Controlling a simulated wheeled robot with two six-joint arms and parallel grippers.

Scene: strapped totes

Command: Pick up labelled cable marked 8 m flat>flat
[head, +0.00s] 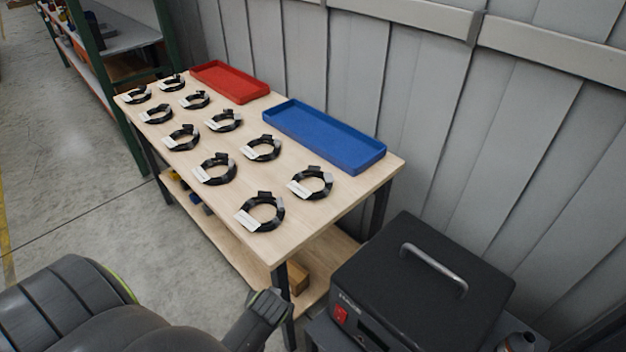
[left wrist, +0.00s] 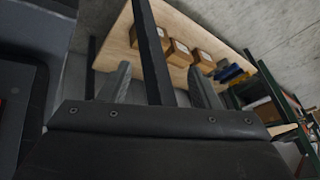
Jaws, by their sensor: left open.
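Several black coiled cables with white label tags lie in two rows on the wooden table (head: 318,212). The nearest are a coil at the front corner (head: 279,214) and one to its right (head: 328,186). Others include a coil left of the middle (head: 230,172) and one beside the blue tray (head: 275,151). The label print is too small to read, so I cannot tell which is 8 m flat>flat. In the left wrist view, my left gripper (left wrist: 160,66) is open, with a dark table leg showing between its fingers. My right gripper is not in view.
An empty red tray (head: 240,87) and an empty blue tray (head: 330,147) sit along the table's back edge. Cardboard boxes (left wrist: 180,52) stand on the lower shelf. A black box with a handle (head: 425,275) stands right of the table. A grey wall runs behind.

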